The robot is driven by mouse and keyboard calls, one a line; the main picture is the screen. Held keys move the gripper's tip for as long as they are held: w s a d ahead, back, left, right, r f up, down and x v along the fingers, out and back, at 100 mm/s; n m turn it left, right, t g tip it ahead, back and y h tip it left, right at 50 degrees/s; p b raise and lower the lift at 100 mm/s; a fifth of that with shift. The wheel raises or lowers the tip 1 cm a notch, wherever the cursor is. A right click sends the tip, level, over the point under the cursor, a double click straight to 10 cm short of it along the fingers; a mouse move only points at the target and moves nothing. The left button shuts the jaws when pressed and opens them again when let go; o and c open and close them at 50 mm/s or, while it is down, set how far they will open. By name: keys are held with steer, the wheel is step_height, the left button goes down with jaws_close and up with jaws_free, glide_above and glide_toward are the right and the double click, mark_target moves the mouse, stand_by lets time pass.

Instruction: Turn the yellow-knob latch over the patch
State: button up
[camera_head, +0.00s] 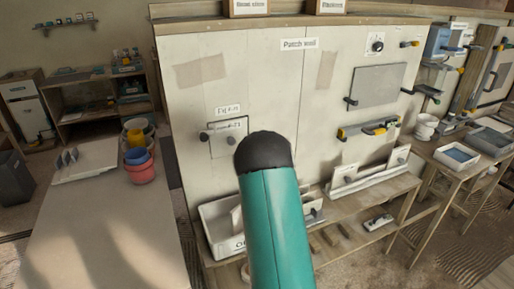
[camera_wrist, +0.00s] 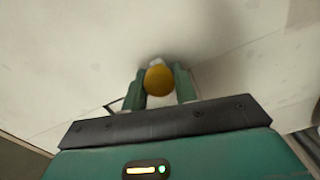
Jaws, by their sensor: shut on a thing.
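In the wrist view my gripper (camera_wrist: 160,84) is shut on the yellow knob (camera_wrist: 159,78), with one green finger on each side of it. A small pale piece (camera_wrist: 156,61) shows just beyond the knob, against the off-white wall. In the head view my own teal arm link covers my gripper and the yellow-knob latch. A square patch (camera_head: 229,146) with a thin dark outline and dark knobs sits on the plaster wall (camera_head: 215,45), left of my arm. The latch's angle and its overlap with the patch cannot be told.
A white bin (camera_head: 222,238) and a wooden shelf (camera_head: 345,245) stand below. Buckets (camera_head: 139,165) stand on a board at left.

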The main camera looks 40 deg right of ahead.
stand_by(0.3)
steer(key=o, duration=1)
steer(key=shift+s, duration=0.1)
steer(key=v, duration=1.3)
steer(key=shift+s+a, duration=0.15)
steer(key=shift+s, duration=0.15)
